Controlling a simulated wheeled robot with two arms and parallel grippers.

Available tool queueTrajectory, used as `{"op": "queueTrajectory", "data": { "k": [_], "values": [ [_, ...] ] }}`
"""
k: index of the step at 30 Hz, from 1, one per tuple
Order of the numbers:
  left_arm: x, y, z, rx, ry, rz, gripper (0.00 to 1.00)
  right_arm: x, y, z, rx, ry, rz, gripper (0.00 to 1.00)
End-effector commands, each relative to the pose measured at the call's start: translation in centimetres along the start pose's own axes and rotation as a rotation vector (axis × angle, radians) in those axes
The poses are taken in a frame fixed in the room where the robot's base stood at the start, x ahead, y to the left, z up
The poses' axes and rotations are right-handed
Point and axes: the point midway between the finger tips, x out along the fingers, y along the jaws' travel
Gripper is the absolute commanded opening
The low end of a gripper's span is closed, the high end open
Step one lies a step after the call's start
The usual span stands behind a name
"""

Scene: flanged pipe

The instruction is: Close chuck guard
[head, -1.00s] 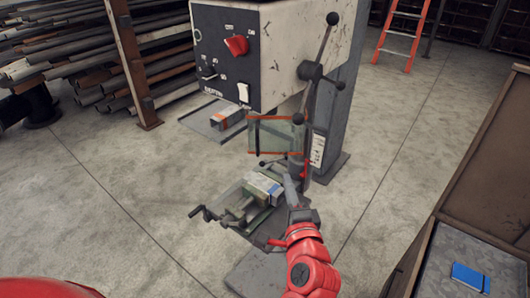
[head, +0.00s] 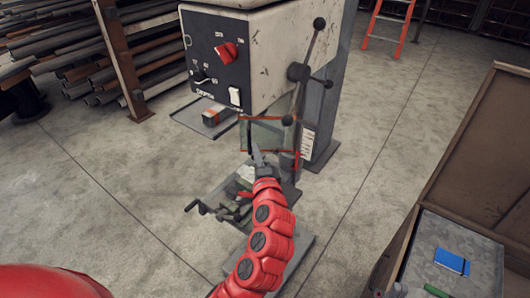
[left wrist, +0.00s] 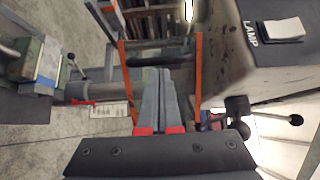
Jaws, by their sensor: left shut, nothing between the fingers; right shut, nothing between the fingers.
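The chuck guard (head: 275,135) is a see-through greenish panel with orange edge strips, below the drill press head. It hangs upright on the near side of the spindle area. In the left wrist view its orange strips (left wrist: 198,65) stand on both sides of my fingers. My left gripper (head: 256,157) is shut and empty, with its fingertips at the guard's lower part in the head view. In the left wrist view the shut fingers (left wrist: 160,75) point between the strips. I cannot tell whether they touch the panel. My right gripper is not clearly in view.
The drill press head (head: 265,45) has a red knob and a lever handle (head: 305,70) close to the guard's right. A vise (head: 225,200) is below, partly hidden by my arm.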

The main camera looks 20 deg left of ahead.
Motion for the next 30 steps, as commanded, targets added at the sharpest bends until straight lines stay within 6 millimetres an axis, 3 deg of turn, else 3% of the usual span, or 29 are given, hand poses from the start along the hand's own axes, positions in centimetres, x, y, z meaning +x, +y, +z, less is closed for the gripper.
{"op": "queueTrajectory", "data": {
  "k": [17,23,30],
  "values": [
    [0.6,-0.1,0.7,0.000,-0.001,-0.002,0.00,0.2,0.0,0.0,0.000,0.000,0.000,0.00],
    [2.2,-0.1,2.6,0.001,-0.006,-0.001,0.00,0.5,0.0,-0.1,0.000,0.000,0.000,0.00],
    [5.7,-0.2,5.4,-0.002,-0.006,-0.003,0.00,0.7,0.0,-0.1,0.000,0.000,0.000,0.00]
  ]
}}
